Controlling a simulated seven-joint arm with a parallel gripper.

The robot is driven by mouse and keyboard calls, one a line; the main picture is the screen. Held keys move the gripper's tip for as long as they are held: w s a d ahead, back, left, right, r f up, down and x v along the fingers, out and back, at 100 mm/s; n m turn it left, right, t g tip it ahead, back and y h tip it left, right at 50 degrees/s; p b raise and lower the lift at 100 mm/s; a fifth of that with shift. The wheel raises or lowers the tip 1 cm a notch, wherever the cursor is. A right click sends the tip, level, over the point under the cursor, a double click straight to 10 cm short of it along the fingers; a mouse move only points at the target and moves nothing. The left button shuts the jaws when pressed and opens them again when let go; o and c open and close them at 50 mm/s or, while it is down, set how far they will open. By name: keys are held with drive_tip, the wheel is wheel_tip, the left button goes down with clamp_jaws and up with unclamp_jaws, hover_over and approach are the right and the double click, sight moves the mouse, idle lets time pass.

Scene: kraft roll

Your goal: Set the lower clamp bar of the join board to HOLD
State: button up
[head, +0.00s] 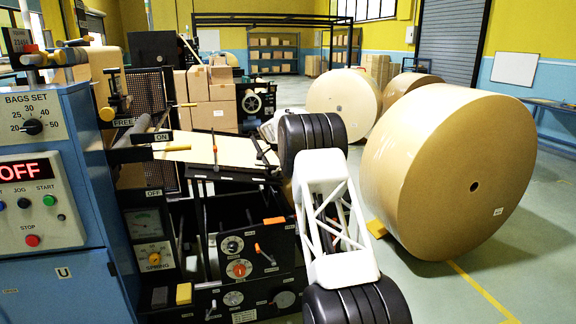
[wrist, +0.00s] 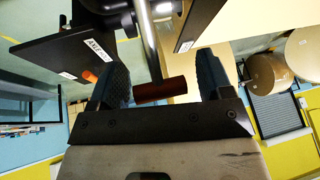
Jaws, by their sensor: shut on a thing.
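The join board (head: 215,147) is a tan sloping panel on the machine in the head view. A dark bar (head: 228,174) runs along its lower edge, with small white labels too small to read. In the wrist view, my gripper (wrist: 163,84) is shut on a dark red-brown cylindrical handle (wrist: 165,91), which spans between its two fingers. A shiny metal rod (wrist: 147,42) passes just beyond the handle. In the head view my arm hides most of the gripper at the board's right end. I cannot read a HOLD mark or the bar's setting.
A blue control cabinet (head: 50,190) stands at left, its display reading OFF. A dark panel with knobs and an orange-tipped lever (head: 264,252) sits below the board. Large kraft rolls (head: 474,165) stand on the floor at right. Stacked cartons (head: 210,98) are behind the machine.

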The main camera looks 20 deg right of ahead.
sight(273, 171)
drive_tip(key=shift+w+a+r+h, duration=0.1)
drive_tip(key=shift+a+r+h, duration=0.8)
drive_tip(key=shift+h, duration=0.3)
drive_tip(key=a+h, duration=0.1)
drive_tip(key=a+r+h, duration=0.1)
drive_tip(key=h, duration=0.1)
drive_tip(key=shift+n, duration=0.3)
drive_tip(key=shift+a+r+t+h, duration=0.1)
drive_tip(key=shift+a+t+h, duration=0.3)
drive_tip(key=shift+h, duration=0.5)
drive_tip(key=shift+a, duration=0.6)
drive_tip(key=shift+f, duration=0.2)
